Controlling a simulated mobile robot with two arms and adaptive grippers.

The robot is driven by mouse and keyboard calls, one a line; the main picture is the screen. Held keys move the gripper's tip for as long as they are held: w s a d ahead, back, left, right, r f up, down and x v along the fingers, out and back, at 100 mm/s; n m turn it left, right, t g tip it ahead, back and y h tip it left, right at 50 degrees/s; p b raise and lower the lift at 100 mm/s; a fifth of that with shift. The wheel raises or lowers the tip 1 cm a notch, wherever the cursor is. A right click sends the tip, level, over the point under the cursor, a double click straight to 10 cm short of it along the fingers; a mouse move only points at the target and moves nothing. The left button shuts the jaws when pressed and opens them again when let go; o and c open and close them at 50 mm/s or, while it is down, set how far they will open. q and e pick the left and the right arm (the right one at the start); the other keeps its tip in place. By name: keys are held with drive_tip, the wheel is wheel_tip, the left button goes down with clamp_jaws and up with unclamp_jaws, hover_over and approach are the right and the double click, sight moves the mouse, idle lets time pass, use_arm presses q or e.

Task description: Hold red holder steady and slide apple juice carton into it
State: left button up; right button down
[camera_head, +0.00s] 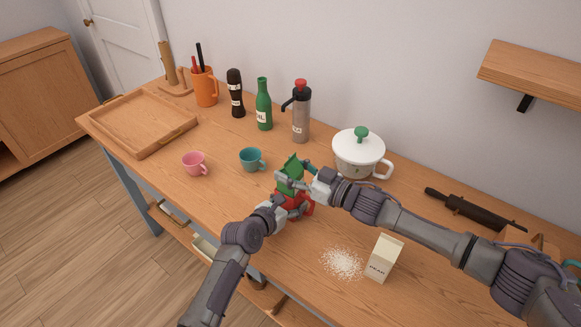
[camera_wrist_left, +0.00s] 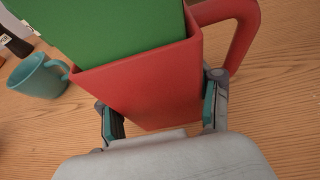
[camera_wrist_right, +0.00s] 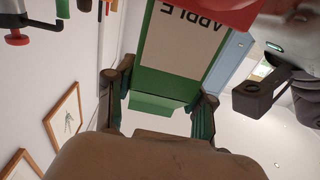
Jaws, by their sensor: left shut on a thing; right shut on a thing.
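The green apple juice carton (camera_head: 291,170) stands above the red holder (camera_head: 295,206) near the middle of the counter. In the left wrist view the carton (camera_wrist_left: 110,28) rises from inside the rim of the holder (camera_wrist_left: 145,88); its lower end is hidden. My left gripper (camera_wrist_left: 160,115) is shut on the holder, one finger on each side. My right gripper (camera_wrist_right: 160,103) is shut on the carton (camera_wrist_right: 165,60) near its top end. In the right wrist view the APPLE label faces the camera and the holder's red edge (camera_wrist_right: 215,14) crosses the carton's far end.
A teal cup (camera_head: 252,159) and a pink cup (camera_head: 195,163) stand to the left. A white lidded pot (camera_head: 358,150) stands behind to the right. A cream carton (camera_head: 384,258) and spilled white grains (camera_head: 342,263) are at the front right. Bottles line the back.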

sight(291, 157)
drive_tip(key=shift+f, duration=1.25)
drive_tip(key=shift+f, duration=0.1)
drive_tip(key=shift+s+f, duration=0.3)
drive_tip(key=shift+f, duration=0.6)
drive_tip(key=shift+r, duration=0.1)
drive_tip(key=shift+w+a+r, duration=0.1)
drive_tip(key=shift+r, duration=2.25)
drive_tip(key=shift+w+r, duration=0.1)
drive_tip(key=shift+r, duration=2.2)
drive_tip(key=shift+w, duration=0.15)
drive_tip(key=shift+f, duration=2.3)
